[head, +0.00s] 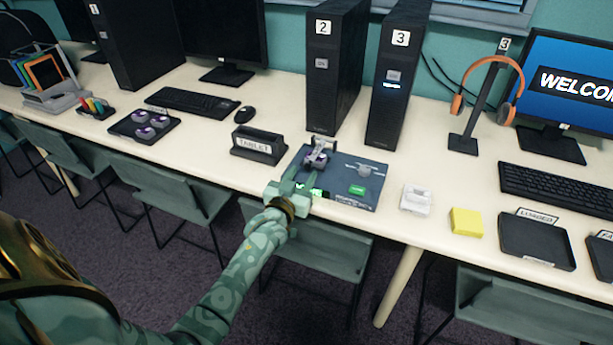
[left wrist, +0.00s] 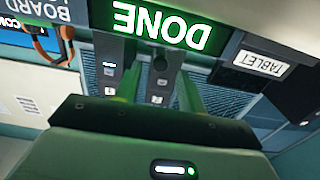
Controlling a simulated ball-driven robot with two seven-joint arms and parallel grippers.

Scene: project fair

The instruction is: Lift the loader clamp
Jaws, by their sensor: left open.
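In the head view, a small grey and purple device (head: 319,153), which looks like the loader clamp, stands on the dark blue mat (head: 345,200) on the table. My left gripper (head: 303,170) reaches over the front left of the mat. Its green fingers are apart, with the device at or just beyond their tips. I cannot tell whether they touch it. The left wrist view is upside down and shows the left gripper's fingers (left wrist: 160,92) apart and a lit DONE sign (left wrist: 160,25). I cannot make out the clamp clearly there. My right gripper is out of view.
A TABLET stand (head: 258,147) is left of the mat. Towers 2 (head: 332,70) and 3 (head: 398,75) stand close behind. A small white block (head: 416,199), yellow pad (head: 466,222) and LOADED tray (head: 536,243) lie to the right. A chair (head: 320,247) is below the front edge.

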